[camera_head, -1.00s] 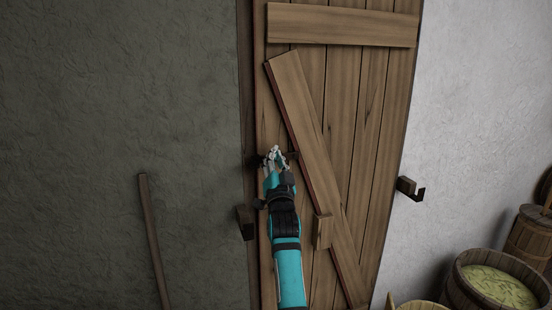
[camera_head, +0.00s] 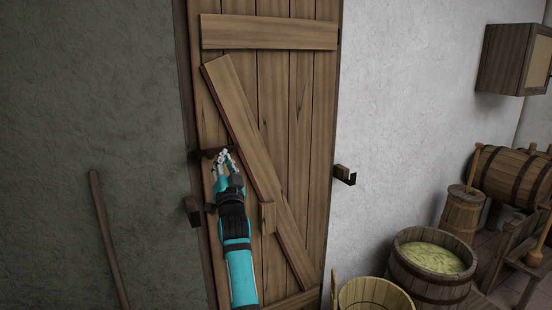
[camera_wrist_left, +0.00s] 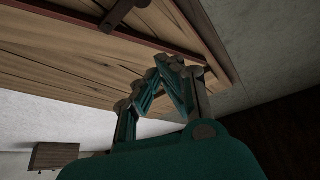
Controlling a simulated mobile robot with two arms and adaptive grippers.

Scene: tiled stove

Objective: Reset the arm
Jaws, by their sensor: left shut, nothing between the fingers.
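My left arm, teal with a black wrist, reaches up in front of a wooden plank door in the head view. My left gripper (camera_head: 222,160) is at the door's left side, near a dark latch (camera_head: 203,154). Its fingers are shut and hold nothing. I cannot tell whether the fingers touch the door. In the left wrist view the gripper (camera_wrist_left: 160,72) shows its fingers drawn together in front of the door planks (camera_wrist_left: 60,50). The wooden door (camera_head: 290,130) also has a diagonal brace (camera_head: 250,130). My right gripper is not in view.
A dark bracket (camera_head: 192,210) is left of the door and another bracket (camera_head: 344,174) is on the right wall. A stick (camera_head: 108,240) leans at the left. A tub (camera_head: 432,290), a bucket (camera_head: 378,292) and a barrel (camera_head: 512,178) stand at the right.

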